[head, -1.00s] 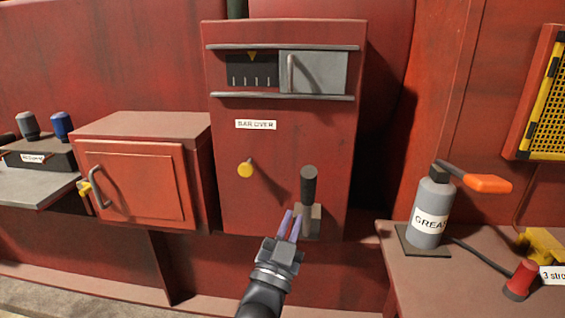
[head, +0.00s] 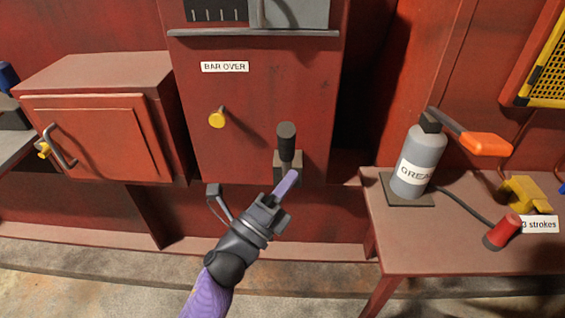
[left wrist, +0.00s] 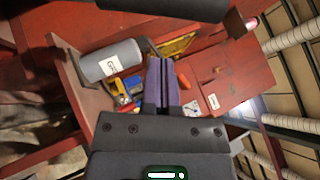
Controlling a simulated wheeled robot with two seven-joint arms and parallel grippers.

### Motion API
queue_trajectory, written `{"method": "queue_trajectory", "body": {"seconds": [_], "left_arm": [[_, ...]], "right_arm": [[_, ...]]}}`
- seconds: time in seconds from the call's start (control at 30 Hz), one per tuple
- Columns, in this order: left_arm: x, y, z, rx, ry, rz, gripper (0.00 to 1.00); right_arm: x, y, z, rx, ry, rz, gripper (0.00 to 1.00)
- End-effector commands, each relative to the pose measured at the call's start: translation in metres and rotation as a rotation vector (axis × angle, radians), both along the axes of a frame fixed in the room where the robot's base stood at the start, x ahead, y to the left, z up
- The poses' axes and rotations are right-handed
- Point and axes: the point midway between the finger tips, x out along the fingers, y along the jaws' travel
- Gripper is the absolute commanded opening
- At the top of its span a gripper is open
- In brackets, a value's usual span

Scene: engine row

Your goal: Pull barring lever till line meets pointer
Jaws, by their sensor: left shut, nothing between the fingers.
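The barring lever (head: 286,143) stands upright with a dark grip at the lower right of the red bar-over cabinet (head: 250,108). My left gripper (head: 289,181) is shut and empty, its purple fingers just in front of and below the lever in the head view. I cannot tell whether they touch it. In the left wrist view the shut fingers (left wrist: 161,88) show at the middle. The scale window (head: 215,10) with its line marks is cut off at the top edge of the head view, and the pointer is out of frame. My right gripper is not in view.
A yellow knob (head: 217,119) sticks out of the cabinet left of the lever. A red box (head: 98,125) with a handle is at left. A grease bottle (head: 419,160) with an orange handle stands on the right bench (head: 430,235).

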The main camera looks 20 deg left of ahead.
Motion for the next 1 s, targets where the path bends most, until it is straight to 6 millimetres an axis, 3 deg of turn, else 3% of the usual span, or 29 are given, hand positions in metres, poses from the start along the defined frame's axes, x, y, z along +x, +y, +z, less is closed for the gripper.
{"method": "queue_trajectory", "body": {"seconds": [0.2, 0.67, 0.83, 1.0], "left_arm": [[0.021, 0.013, 0.013, 0.001, -0.001, 0.002, 0.0], [0.025, 0.015, 0.016, -0.002, 0.004, 0.002, 0.0], [0.034, 0.018, 0.03, -0.011, 0.044, 0.002, 0.0], [0.055, 0.024, 0.05, -0.039, 0.138, 0.003, 0.0]], "right_arm": [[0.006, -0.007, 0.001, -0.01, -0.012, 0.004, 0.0], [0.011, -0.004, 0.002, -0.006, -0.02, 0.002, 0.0], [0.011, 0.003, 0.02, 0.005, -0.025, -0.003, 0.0], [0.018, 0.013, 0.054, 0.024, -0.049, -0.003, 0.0]]}}
